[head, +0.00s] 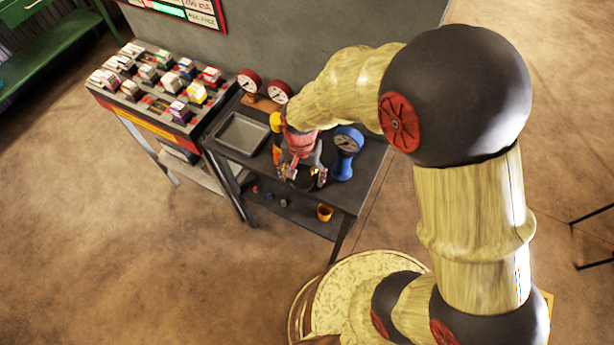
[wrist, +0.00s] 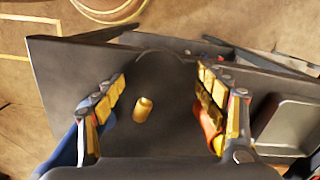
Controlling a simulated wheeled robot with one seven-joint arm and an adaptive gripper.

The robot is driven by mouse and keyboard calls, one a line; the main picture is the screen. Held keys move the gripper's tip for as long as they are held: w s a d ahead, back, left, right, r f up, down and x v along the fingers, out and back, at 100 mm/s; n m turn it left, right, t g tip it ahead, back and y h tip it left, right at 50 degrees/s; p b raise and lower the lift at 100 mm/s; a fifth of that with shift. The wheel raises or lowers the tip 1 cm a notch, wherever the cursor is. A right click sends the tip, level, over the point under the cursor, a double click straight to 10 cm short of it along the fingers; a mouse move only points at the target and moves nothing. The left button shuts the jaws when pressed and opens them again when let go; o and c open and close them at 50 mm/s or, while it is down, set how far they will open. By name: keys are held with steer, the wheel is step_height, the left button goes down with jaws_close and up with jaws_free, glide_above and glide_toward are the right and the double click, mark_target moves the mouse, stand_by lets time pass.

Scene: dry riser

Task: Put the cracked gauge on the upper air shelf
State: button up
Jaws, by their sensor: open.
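Two red-rimmed round gauges, one (head: 249,80) left of the other (head: 279,92), stand at the back of a dark two-level table. A blue gauge (head: 347,142) with a dark face stands upright on the right of its top. I cannot tell which gauge is cracked, or which surface is the upper air shelf. My gripper (head: 305,180) is over the table top, left of the blue gauge. In the wrist view my gripper (wrist: 160,108) is open, its fingers wide apart. A small brass cylinder (wrist: 142,109) shows between them, not held.
A grey tray (head: 242,134) lies left on the table top. An orange and yellow object (head: 277,125) stands close left of my gripper. The lower shelf holds an orange cup (head: 324,212) and small pieces. A bench (head: 150,85) with several blocks stands left.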

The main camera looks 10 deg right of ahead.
mark_target(303, 179)
steer(key=c, duration=0.4)
steer(key=c, duration=1.1)
steer(key=shift+c, duration=0.3)
steer(key=shift+r, duration=0.15)
steer(key=shift+r+p, duration=0.3)
steer(key=shift+r, duration=0.3)
steer(key=r, duration=0.1)
steer(key=r+p, duration=0.1)
steer(key=shift+s+d+r, duration=0.1)
steer(key=shift+s+r, duration=0.15)
steer(key=shift+r, duration=0.1)
steer(key=s+d+r+p, duration=0.2)
steer(key=s+d+r, duration=0.3)
steer(key=s+r, duration=0.4)
steer(key=s, duration=0.3)
steer(key=shift+s+d+p, duration=0.15)
steer(key=shift+s+p, duration=0.15)
steer(key=shift+p, duration=0.1)
